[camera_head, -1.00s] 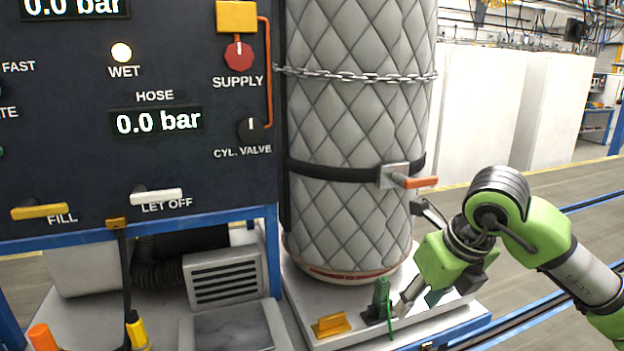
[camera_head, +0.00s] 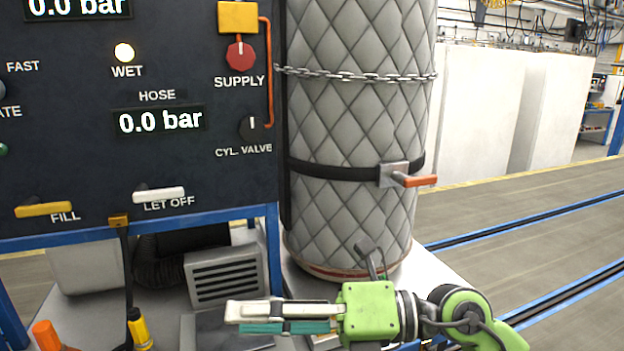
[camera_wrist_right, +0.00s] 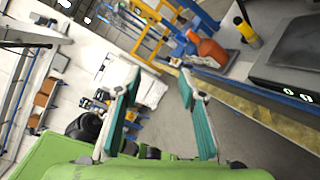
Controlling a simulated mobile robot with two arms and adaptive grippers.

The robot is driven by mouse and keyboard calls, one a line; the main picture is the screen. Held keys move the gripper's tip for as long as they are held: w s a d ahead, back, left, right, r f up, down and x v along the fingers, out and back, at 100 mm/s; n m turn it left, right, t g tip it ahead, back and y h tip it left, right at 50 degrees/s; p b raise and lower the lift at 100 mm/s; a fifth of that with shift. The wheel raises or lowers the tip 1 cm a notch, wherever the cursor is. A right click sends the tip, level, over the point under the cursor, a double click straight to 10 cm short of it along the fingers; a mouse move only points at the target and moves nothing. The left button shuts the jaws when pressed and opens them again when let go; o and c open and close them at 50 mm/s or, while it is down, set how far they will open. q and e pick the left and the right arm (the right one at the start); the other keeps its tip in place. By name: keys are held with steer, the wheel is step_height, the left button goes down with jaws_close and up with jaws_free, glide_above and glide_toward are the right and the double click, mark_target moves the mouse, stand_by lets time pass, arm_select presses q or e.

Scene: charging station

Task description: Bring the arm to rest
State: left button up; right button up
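My right arm comes in from the lower right in the head view. Its green right gripper (camera_head: 232,318) lies level and points left, low in front of the bench. In the right wrist view the gripper (camera_wrist_right: 158,92) shows two teal-padded fingers set well apart with nothing between them. It touches nothing that I can make out. My left arm and left gripper are in neither view.
The quilted cylinder (camera_head: 350,130), strapped and chained, stands behind the gripper. The dark control panel (camera_head: 70,150) is at left. An orange object (camera_head: 45,336) and a yellow-handled tool (camera_head: 138,330) are lower left. Open floor (camera_head: 540,200) lies to the right.

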step_height(320, 180, up, 7)
steer(key=d+m+t+y, duration=0.2)
steer(key=m+t+y, duration=0.2)
steer(key=m+y, duration=0.1)
steer(key=w+d+m+t+h, duration=0.75)
steer(key=d+m+t, duration=0.25)
steer(key=m+t, duration=0.6)
steer(key=w+d+f+m+g+h, duration=0.2)
steer(key=d+f+m+h, duration=0.55)
steer(key=f, duration=0.35)
steer(key=w+d+f+m+g+h, duration=0.1)
steer(key=d+f+m+h, duration=0.6)
steer(key=f, duration=0.3)
steer(key=s+d+f+m+g+h, duration=0.15)
steer(key=s+f+m+g, duration=0.45)
steer(key=f, duration=1)
steer(key=s+f+n+g+y, duration=0.1)
steer(key=s+f+g, duration=0.35)
steer(key=s, duration=0.55)
steer(key=s+f+n+g, duration=0.1)
steer(key=s+f+g, duration=0.4)
steer(key=s, duration=0.5)
step_height(320, 180, down, 28)
steer(key=s, duration=0.3)
steer(key=s+d+f+g, duration=0.1)
steer(key=s+d+f, duration=0.1)
steer(key=s+f, duration=1.3)
steer(key=shift+s+d, duration=0.25)
steer(key=shift+s, duration=0.35)
